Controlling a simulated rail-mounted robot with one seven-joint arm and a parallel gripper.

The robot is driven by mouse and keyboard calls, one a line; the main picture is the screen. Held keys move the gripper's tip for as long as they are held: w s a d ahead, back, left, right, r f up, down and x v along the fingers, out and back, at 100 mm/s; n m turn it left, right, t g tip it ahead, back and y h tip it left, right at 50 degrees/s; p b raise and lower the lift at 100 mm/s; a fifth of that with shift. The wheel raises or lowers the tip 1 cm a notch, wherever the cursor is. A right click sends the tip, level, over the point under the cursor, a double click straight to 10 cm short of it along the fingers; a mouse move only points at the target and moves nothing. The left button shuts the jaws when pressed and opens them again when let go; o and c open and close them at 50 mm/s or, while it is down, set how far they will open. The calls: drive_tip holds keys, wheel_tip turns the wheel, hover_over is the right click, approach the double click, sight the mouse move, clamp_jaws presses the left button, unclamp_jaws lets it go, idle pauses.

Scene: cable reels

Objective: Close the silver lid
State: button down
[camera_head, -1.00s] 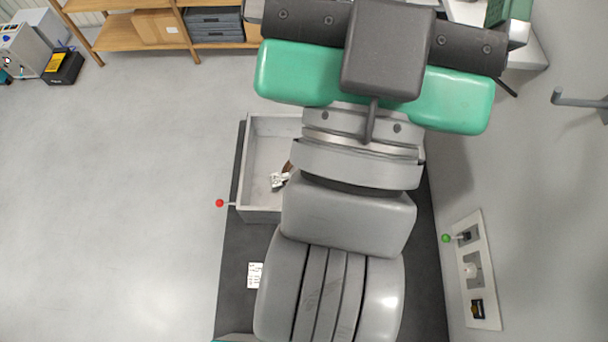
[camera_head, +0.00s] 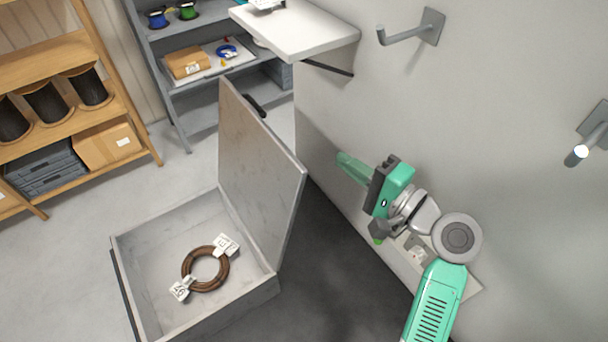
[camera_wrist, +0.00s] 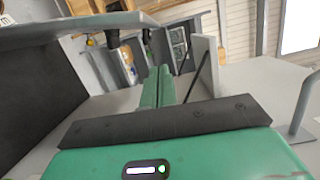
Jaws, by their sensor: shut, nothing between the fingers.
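The silver lid (camera_head: 258,165) stands raised, nearly upright, on the right side of the open grey box (camera_head: 268,292). Its black handle (camera_head: 255,105) shows at the far upper edge. My gripper (camera_head: 343,157) is to the right of the lid, close to the wall, with its green fingers pointing away past the lid, apart from it. In the wrist view, the fingers (camera_wrist: 159,72) are together and empty. A grey slab at the upper left there looks like the lid's edge (camera_wrist: 60,36).
A brown cable coil (camera_head: 187,268) with white tags lies in the box. A white wall shelf (camera_head: 300,35) and grey wall hooks (camera_head: 408,33) stick out beyond and above my gripper. Wooden shelving (camera_head: 60,62) stands at the back left. Floor to the box's left is clear.

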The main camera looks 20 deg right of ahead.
drive_tip(key=w+a+m+p, duration=0.1)
drive_tip(key=w+a+p, duration=0.1)
drive_tip(key=w+a, duration=0.3)
drive_tip(key=shift+w+a+f+m+y, duration=0.3)
drive_tip(key=shift+w+a+f+y, duration=0.15)
drive_tip(key=shift+w, duration=0.45)
